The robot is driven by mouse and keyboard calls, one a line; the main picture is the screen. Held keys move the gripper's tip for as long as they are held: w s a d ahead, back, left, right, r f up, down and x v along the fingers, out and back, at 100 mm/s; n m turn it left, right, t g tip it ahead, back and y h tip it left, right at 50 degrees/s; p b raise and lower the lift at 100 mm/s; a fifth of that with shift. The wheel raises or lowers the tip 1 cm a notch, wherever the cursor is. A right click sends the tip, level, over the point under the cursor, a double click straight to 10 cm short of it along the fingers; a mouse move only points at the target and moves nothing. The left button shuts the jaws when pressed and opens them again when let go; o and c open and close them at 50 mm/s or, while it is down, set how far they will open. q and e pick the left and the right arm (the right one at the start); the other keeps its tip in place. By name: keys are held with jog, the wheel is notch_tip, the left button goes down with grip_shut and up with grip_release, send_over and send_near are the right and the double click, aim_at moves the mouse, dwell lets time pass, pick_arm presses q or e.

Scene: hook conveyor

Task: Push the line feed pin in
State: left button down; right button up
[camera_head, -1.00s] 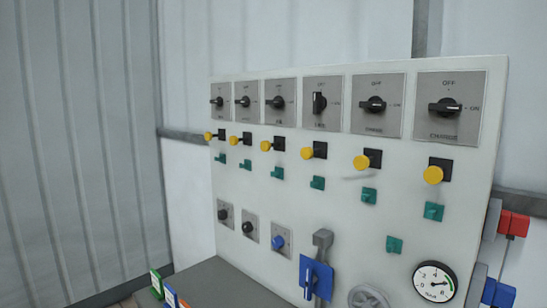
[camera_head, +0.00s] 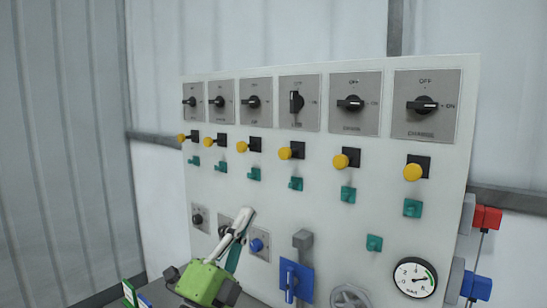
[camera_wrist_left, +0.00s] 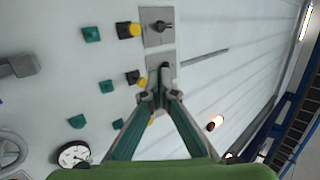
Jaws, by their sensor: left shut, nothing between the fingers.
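Several yellow-headed pins in black mounts stand in a row across the white control panel, among them one at the right (camera_head: 413,172) and one in the middle (camera_head: 285,153). They stick out from the panel; I cannot read which one is the line feed pin. My left gripper (camera_head: 247,217) is shut and empty. In the head view its fingers point up in front of the lower left of the panel, below the pin row. In the left wrist view the closed fingertips (camera_wrist_left: 159,94) overlap a yellow pin and a switch plate; contact cannot be told.
Rotary switches (camera_head: 353,103) line the panel top, with green parts (camera_head: 348,194) below the pins. A blue lever (camera_head: 291,279), a handwheel (camera_head: 349,297) and a pressure gauge (camera_head: 415,278) sit low on the panel. Red (camera_head: 487,218) and blue (camera_head: 477,287) connectors protrude at the right.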

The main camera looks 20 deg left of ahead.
pick_arm(q)
jog(key=d+r+m+g+h, duration=0.75)
jog(key=m+h, duration=0.35)
jog(key=m, duration=0.8)
jog(key=w+a+y, duration=0.3)
jog(key=a+y, duration=0.1)
jog(key=a, duration=0.2)
jog(key=w+a+r+m+y, duration=0.1)
jog(key=w+a+y, duration=0.3)
jog(key=a+y, duration=0.1)
jog(key=shift+a+r+m+y, duration=0.2)
jog(key=shift+a+m+y, duration=0.1)
jog(key=shift+a, duration=0.35)
jog(key=shift+g, duration=0.25)
